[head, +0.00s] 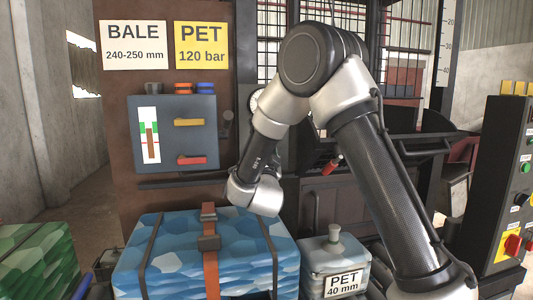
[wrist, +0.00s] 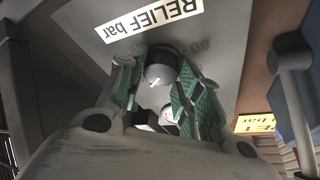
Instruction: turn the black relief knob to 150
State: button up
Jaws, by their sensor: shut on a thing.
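The relief knob (wrist: 160,66) is a dark round knob with a short white mark, seen in the wrist view below an upside-down "RELIEF bar" label (wrist: 150,18). My gripper (wrist: 160,82) is shut on it, with one green finger pad at each side. A faint scale number, seemingly 60, shows right of the knob; the other scale marks are hidden, so I cannot tell the setting. In the head view my arm hides the knob and fingers. A pale round gauge (head: 254,101) is partly visible behind my arm.
A grey panel (head: 203,140) with yellow and red levers is left of my arm. A strapped blue bale (head: 150,262) and a "PET 40 mm" block (head: 323,258) lie below. A control box (head: 505,165) stands at right. A dark bar (wrist: 292,95) is close on the right in the wrist view.

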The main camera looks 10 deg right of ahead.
jog(key=o, duration=1)
jog(key=v, duration=1.2)
jog(key=s+d+n+g+y, duration=0.1)
jog(key=s+d+n+g, duration=0.2)
jog(key=s, duration=0.7)
jog(key=s+d+n+g+y, duration=0.2)
jog(key=s+d+n+g, duration=0.2)
jog(key=s+d+g, duration=0.4)
jog(key=s+d+n+g+y, duration=0.2)
jog(key=s+d+g, duration=0.3)
jog(key=s, duration=0.9)
jog(key=shift+s+d+f+n+g, duration=0.15)
jog(key=shift+d+f+n+g, duration=0.05)
jog(key=shift+d+n, duration=0.25)
jog(key=shift+s+d+f+n+g, duration=0.1)
jog(key=shift+d+f+n+g, duration=0.1)
jog(key=shift+d+n, duration=0.25)
